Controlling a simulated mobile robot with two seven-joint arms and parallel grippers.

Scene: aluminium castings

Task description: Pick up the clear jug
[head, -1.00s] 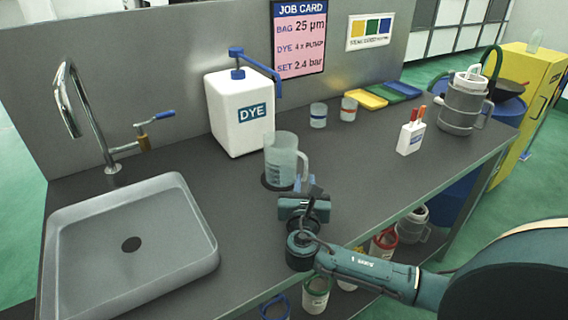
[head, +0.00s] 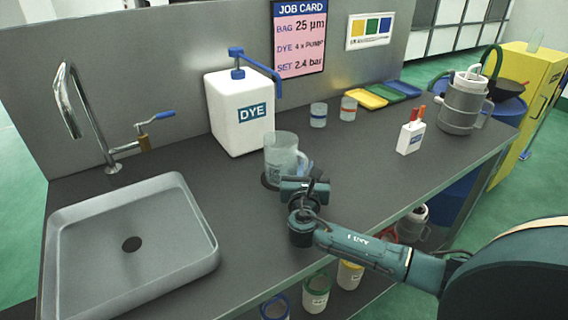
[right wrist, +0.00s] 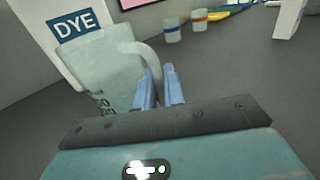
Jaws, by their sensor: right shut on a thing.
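The clear jug (head: 280,156) stands upright on the dark worktop in front of the white DYE dispenser (head: 239,113). Its handle is on its right side. In the right wrist view the jug (right wrist: 103,68) fills the left part, with dark markings low on its wall. My right gripper (head: 304,170) is at the handle, and its blue fingers (right wrist: 158,90) are shut on the lower part of the handle. The arm hides part of the jug's lower right side in the head view. My left gripper is not in view.
A sink (head: 130,245) with a tap is at the left. Two small cups, one blue-banded (head: 318,115) and one red-banded (head: 348,108), stand behind. A white marker holder (head: 410,137) and a grey canister (head: 463,103) are at the right. The worktop between is clear.

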